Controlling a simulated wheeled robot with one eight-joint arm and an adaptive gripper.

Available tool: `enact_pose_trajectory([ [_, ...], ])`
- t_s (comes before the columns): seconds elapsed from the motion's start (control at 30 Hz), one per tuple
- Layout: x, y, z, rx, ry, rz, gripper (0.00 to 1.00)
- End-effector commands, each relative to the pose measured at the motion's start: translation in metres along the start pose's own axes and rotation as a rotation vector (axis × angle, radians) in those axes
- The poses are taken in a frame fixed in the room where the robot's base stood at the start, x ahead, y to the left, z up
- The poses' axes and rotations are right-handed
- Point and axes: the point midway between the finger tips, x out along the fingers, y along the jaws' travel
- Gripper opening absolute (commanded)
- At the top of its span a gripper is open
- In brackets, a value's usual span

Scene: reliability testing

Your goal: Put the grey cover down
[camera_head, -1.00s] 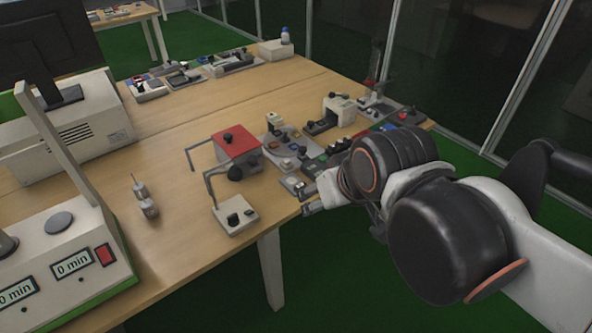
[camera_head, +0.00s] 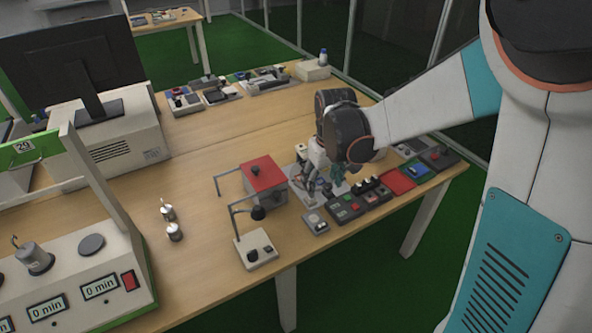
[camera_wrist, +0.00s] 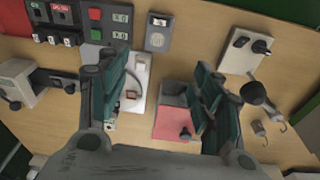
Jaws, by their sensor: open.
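No part is clearly marked as the grey cover, and I cannot tell which one it is. A round grey disc (camera_head: 92,244) lies on top of the white timer unit at left. A grey box with a red top (camera_head: 264,174) stands mid-table; its red and grey faces show in the wrist view (camera_wrist: 174,122). My gripper (camera_head: 325,180) is over a pale board right of this box, its fingertips partly hidden by the wrist. In the wrist view its teal fingers (camera_wrist: 160,95) are spread wide, with nothing held between them. The pale board lies beyond the left finger.
A black control panel (camera_head: 345,208) with buttons lies along the front edge, next to a small grey switch box (camera_head: 315,222). A lamp stand (camera_head: 257,250) and two small metal weights (camera_head: 174,232) stand left. Bare wood (camera_head: 195,150) lies left of the red-topped box.

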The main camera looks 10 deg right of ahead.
Motion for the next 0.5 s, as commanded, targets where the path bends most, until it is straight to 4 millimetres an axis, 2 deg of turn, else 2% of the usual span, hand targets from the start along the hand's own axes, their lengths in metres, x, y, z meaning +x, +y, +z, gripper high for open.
enact_pose_trajectory([
  [0.03,0.009,0.002,-0.009,-0.01,-0.022,-0.005,0.6],
  [0.2,0.043,0.004,-0.02,-0.044,-0.086,-0.023,0.6],
  [0.5,0.076,0.005,-0.024,-0.068,-0.132,-0.037,0.6],
])
